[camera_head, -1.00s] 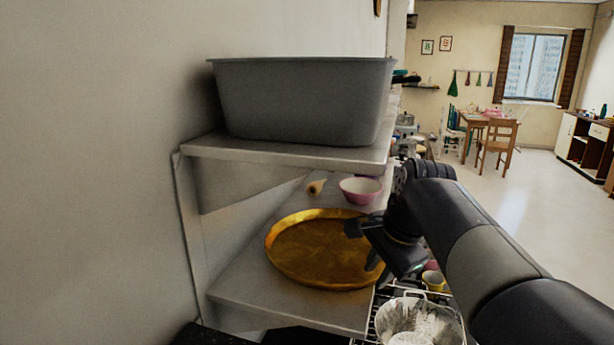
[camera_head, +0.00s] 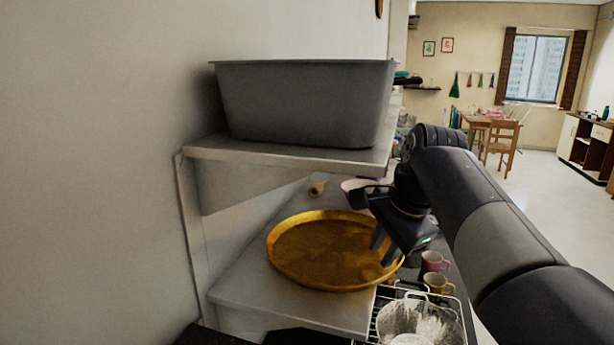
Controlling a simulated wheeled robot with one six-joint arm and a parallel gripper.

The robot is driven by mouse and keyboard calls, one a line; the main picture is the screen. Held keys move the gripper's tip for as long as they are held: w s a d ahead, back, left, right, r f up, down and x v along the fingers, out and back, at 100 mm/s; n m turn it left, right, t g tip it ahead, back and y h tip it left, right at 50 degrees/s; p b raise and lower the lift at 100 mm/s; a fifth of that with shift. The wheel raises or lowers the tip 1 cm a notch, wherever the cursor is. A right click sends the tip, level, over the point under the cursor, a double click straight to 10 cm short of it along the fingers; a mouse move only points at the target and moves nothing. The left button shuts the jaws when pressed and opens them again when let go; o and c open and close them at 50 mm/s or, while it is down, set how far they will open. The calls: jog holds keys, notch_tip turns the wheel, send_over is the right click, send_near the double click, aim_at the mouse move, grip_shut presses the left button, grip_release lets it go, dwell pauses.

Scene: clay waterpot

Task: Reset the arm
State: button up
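My gripper (camera_head: 370,220) is in front of the shelves, right of centre, at the end of my dark arm. Its fingers are apart with nothing visible between them. It overlaps the upper right part of a round golden tray (camera_head: 300,275) on the lower shelf and partly hides a pink and white bowl (camera_head: 350,187) behind it. I cannot tell its exact height above the tray.
A large grey bin (camera_head: 305,105) stands on the upper shelf (camera_head: 280,153). Below right, a wire rack (camera_head: 380,300) holds a whitish container (camera_head: 410,322), with a yellow cup (camera_head: 438,284) and a pink cup (camera_head: 433,262) nearby. Open floor (camera_head: 545,190) lies to the right.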

aim_at(377, 277)
notch_tip(377, 277, down, 5)
jog(key=shift+s+a+r, duration=0.1)
jog(key=shift+s+r, duration=0.05)
jog(key=shift+r, duration=0.05)
jog(key=shift+w+f, duration=0.15)
jog(key=shift+w, duration=0.05)
notch_tip(377, 277, up, 6)
jog(key=s+d, duration=0.3)
jog(key=d, duration=0.6)
jog(key=s+d+b, duration=0.1)
jog(key=s+d, duration=0.2)
jog(key=d, duration=0.7)
jog(key=shift+r+b, duration=0.25)
jog(key=shift+b, duration=0.05)
jog(key=shift+s+a, duration=0.1)
jog(key=shift+a, duration=0.05)
